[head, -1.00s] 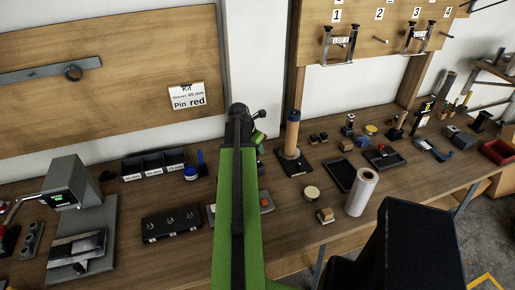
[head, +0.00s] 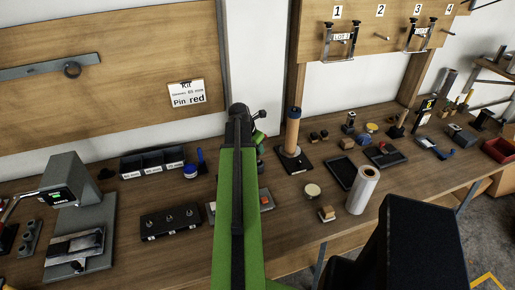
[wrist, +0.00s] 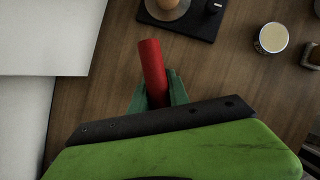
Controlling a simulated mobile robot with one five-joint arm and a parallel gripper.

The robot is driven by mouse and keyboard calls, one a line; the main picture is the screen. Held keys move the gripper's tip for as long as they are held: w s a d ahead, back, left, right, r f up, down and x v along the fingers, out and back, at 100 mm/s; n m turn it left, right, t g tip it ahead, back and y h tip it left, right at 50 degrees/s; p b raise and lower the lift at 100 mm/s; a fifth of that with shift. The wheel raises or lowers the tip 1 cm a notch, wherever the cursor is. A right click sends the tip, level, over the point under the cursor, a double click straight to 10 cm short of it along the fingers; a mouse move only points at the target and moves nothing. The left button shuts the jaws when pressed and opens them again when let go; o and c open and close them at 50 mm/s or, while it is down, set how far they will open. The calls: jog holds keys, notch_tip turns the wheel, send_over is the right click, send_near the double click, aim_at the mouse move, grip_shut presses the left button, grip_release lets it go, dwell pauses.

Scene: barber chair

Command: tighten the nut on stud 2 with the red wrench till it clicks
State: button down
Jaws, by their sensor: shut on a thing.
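My gripper is shut on a red rod-like handle (wrist: 151,62), which looks like the red wrench. Its teal fingers (wrist: 158,92) close around the lower part, and the red end sticks out beyond them. The jaw end of the wrench is not visible. In the head view my own green arm hides most of the gripper, which is above the bench. A black block (head: 170,236) with three small studs lies on the bench left of my arm. Its stud numbers and any nut are too small to make out.
A black base with a tan cylinder (head: 292,130) stands right of my arm. A round tin (head: 312,190), white roll (head: 363,190) and black tray (head: 340,171) lie farther right. A grey machine (head: 72,190) and bins (head: 153,163) are at left.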

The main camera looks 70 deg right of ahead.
jog(key=shift+f+b, duration=1.1)
jog(key=shift+f, duration=0.05)
jog(key=c, duration=1.2)
grip_release()
jog(key=shift+o, duration=0.2)
jog(key=p+v, duration=1.6)
jog(key=v, duration=0.1)
jog(key=shift+a+r, duration=0.15)
jog(key=shift+a, duration=0.05)
